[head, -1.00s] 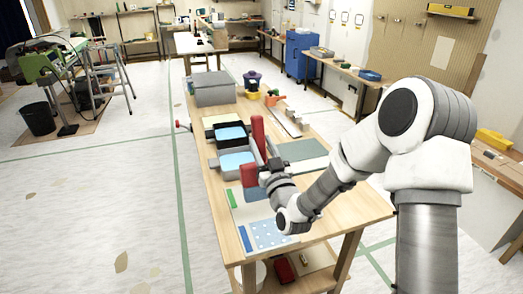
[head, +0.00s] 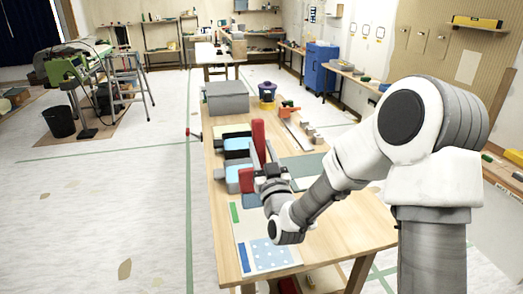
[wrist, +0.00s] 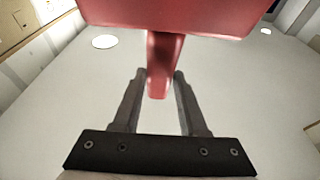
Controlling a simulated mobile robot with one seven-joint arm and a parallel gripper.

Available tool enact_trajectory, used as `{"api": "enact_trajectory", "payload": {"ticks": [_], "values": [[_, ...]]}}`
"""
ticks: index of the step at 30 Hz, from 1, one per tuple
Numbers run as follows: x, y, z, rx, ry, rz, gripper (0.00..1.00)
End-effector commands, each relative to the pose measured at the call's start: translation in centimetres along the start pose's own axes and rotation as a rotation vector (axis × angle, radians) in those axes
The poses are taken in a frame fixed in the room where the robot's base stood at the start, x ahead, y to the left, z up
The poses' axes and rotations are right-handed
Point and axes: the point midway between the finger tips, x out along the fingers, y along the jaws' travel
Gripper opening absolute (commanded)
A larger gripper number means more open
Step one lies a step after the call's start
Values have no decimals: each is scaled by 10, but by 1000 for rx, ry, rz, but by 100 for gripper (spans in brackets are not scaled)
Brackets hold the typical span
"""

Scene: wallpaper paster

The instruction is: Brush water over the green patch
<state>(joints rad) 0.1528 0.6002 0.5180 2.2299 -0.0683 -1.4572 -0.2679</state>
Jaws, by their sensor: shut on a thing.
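My gripper (head: 264,170) is over the left side of the workbench, beside the trays. In the wrist view my gripper (wrist: 158,84) has a narrow red stem between its fingers. The stem runs into a wide red block, part of a red tool (wrist: 175,14), likely the brush. Its red parts also show in the head view (head: 258,134), standing up by the trays; its bristles do not show. A green strip (head: 236,213) lies at the left edge of a pale sheet (head: 262,232). Two trays of light blue liquid are the black tray (head: 224,146) and grey tray (head: 229,178).
The sheet also bears a blue dotted square (head: 266,254) and a blue strip (head: 243,260). A grey-green mat (head: 304,166) lies right of the gripper. A grey box (head: 227,98) stands at the far end. The bench's front right (head: 350,225) is bare.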

Motion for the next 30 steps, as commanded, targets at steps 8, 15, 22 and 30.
{"api": "enact_trajectory", "payload": {"ticks": [8,15,22,30], "values": [[0,0,1,-1,3,-1,0],[-4,0,16,0,1,0,0],[-11,0,40,-1,3,0,0],[-17,0,61,-1,2,0,0]]}}
